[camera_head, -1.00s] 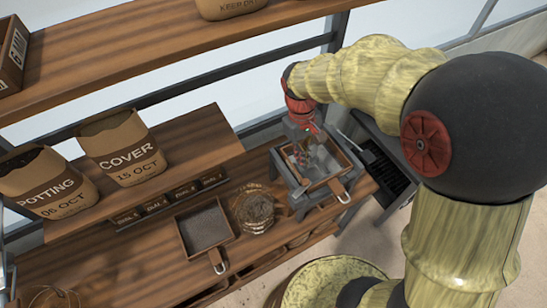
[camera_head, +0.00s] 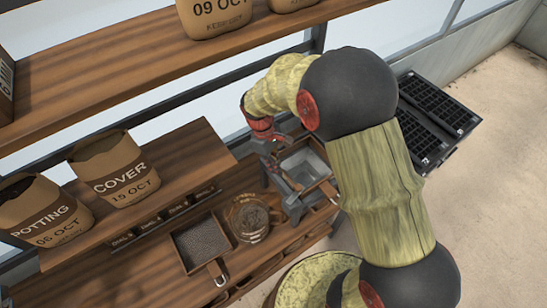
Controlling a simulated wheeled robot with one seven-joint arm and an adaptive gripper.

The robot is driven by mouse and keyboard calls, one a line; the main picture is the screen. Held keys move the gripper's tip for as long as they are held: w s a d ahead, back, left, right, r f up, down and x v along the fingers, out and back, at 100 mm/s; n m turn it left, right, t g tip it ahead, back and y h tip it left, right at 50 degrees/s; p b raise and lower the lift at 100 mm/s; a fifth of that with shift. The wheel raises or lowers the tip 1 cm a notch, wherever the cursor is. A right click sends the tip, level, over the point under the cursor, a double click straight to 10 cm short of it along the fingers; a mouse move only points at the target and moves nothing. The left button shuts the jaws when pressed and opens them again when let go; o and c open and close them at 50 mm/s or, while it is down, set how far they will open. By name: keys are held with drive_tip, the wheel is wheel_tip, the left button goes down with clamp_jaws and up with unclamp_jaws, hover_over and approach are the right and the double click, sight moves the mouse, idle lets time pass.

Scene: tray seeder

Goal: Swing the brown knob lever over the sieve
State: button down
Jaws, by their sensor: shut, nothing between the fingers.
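The sieve (camera_head: 319,185) is a square wooden-framed tray set in a grey stand, with a pale, empty-looking inside. A small brown piece (camera_head: 290,181), which looks like the knob lever, lies along the left side of the sieve. My gripper (camera_head: 275,166) hangs beneath the red wrist, at the left rear of the sieve and close to the brown piece. It is shut and empty. The fingertips are small and dark here, so I cannot tell whether they touch the lever.
A dark mesh tray (camera_head: 202,243) with a handle and a glass jar (camera_head: 249,219) stand left of the sieve. Paper bags marked COVER (camera_head: 120,180) and POTTING (camera_head: 45,220) stand on a raised shelf. Black cell trays (camera_head: 440,105) lie at right.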

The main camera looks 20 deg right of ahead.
drive_tip(key=shift+s+d+f+p, duration=0.25)
drive_tip(key=shift+s+d+f, duration=0.3)
drive_tip(key=shift+s+d, duration=0.25)
drive_tip(key=shift+s+d+f+p, duration=0.2)
drive_tip(key=shift+s+d+f, duration=0.35)
drive_tip(key=shift+s+d, duration=0.25)
drive_tip(key=shift+s+d+m, duration=0.45)
drive_tip(key=shift+d+m, duration=0.15)
drive_tip(key=shift+m, duration=0.2)
drive_tip(key=shift+f, duration=0.1)
drive_tip(key=shift+w+a, duration=0.1)
drive_tip(key=shift+a, duration=0.05)
drive_tip(key=w+a+r, duration=0.3)
drive_tip(key=w+r, duration=0.2)
drive_tip(key=r, duration=0.5)
drive_tip(key=shift+a+b, duration=0.3)
drive_tip(key=shift+a, duration=0.05)
